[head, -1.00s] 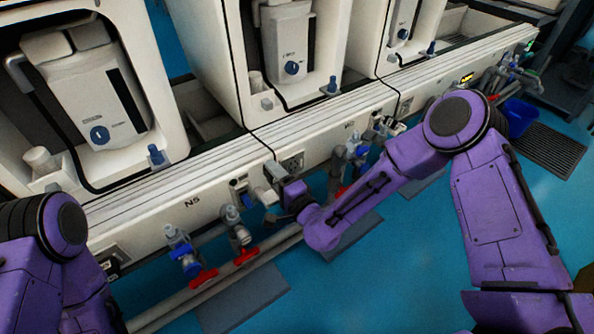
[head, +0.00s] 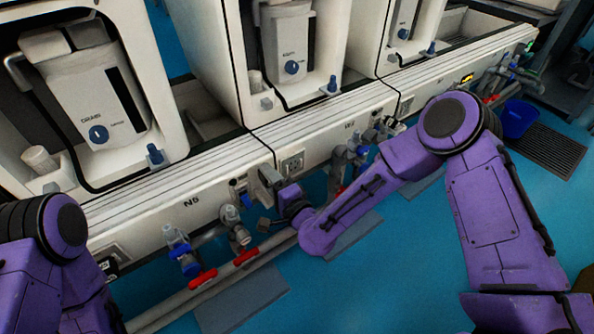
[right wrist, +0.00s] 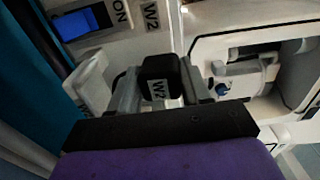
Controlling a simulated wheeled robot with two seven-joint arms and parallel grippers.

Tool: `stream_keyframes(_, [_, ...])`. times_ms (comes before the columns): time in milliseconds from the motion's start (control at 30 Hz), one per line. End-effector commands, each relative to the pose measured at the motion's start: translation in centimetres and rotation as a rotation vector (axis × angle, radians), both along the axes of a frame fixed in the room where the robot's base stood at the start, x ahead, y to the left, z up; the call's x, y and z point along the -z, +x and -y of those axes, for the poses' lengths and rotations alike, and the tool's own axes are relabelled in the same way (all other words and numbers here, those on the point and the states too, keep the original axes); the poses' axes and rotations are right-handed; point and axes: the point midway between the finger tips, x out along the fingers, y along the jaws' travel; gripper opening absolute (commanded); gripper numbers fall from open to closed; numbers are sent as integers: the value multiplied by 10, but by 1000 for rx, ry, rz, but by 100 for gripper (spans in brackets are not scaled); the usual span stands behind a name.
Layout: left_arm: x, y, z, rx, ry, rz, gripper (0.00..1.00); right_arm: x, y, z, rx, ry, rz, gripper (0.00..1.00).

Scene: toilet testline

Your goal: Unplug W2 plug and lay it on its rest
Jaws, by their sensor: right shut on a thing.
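The W2 plug (right wrist: 160,78) is black with a white W2 label and sits between the fingers of my right gripper in the right wrist view. My right gripper (right wrist: 162,92) is shut on it. In the head view my right gripper (head: 268,188) is at the front of the bench, below and left of a wall socket (head: 291,163), which shows clear of it. The plug cannot be made out in the head view. The plug's rest cannot be identified for certain; a white bracket (right wrist: 88,82) stands left of the plug. My left gripper is out of view.
A blue switch (right wrist: 82,22) marked ON and W2 is at the upper left of the wrist view. Valves with red handles (head: 203,279) and pipes run along the bench front. White toilet stations stand behind. Blue floor (head: 420,240) is free in front.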

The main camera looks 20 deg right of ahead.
Motion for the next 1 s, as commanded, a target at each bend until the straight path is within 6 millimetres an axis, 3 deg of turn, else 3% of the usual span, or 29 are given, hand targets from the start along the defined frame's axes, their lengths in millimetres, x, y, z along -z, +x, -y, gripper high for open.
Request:
stream_keyframes(933, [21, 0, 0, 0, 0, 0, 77, 25, 0, 0, 0, 0, 0, 0])
stream_keyframes(967, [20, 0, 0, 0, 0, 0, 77, 24, 0, 0, 0, 0, 1, 57])
stream_keyframes(1000, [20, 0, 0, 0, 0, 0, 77, 24, 0, 0, 0, 0, 0, 70])
